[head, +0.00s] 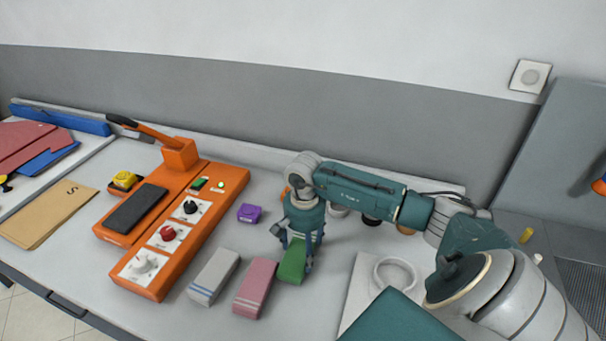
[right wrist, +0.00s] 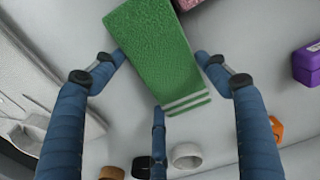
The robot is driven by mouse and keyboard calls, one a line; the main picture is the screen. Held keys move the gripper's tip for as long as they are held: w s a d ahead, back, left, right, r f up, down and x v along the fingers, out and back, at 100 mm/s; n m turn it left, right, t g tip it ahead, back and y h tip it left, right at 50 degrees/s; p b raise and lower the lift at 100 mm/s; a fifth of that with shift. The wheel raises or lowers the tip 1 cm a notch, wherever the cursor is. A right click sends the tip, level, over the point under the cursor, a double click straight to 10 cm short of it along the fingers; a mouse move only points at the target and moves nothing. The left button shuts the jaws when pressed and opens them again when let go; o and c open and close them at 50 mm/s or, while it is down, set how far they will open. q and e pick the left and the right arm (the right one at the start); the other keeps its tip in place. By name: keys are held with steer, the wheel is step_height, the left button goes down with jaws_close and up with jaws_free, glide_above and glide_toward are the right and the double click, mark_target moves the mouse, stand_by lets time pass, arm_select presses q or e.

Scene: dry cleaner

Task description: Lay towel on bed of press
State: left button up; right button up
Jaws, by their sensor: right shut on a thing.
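The green towel (head: 292,262) is a folded block with pale stripes at one end, beside the pink towel (head: 255,287). My right gripper (head: 297,262) comes down over it and is shut on it. In the right wrist view, the fingers (right wrist: 162,62) hold the green towel (right wrist: 150,50) by its sides near the striped end. I cannot tell whether it is lifted off the table. The orange press (head: 180,185) stands to the left, its lever raised and its dark bed (head: 137,208) bare. My left gripper is not in view.
A grey-white towel (head: 213,277) lies between the press and the pink towel. A purple box (head: 249,213) stands behind them. Brown folders (head: 48,215) lie at left. A white ring (head: 394,275) is at right. The press has knobs and a yellow button (head: 124,179).

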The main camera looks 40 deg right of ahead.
step_height(320, 180, up, 11)
steer(key=b, duration=0.3)
step_height(320, 180, up, 9)
glide_above(304, 250)
steer(key=shift+s+f, duration=0.1)
steer(key=shift+f, duration=0.1)
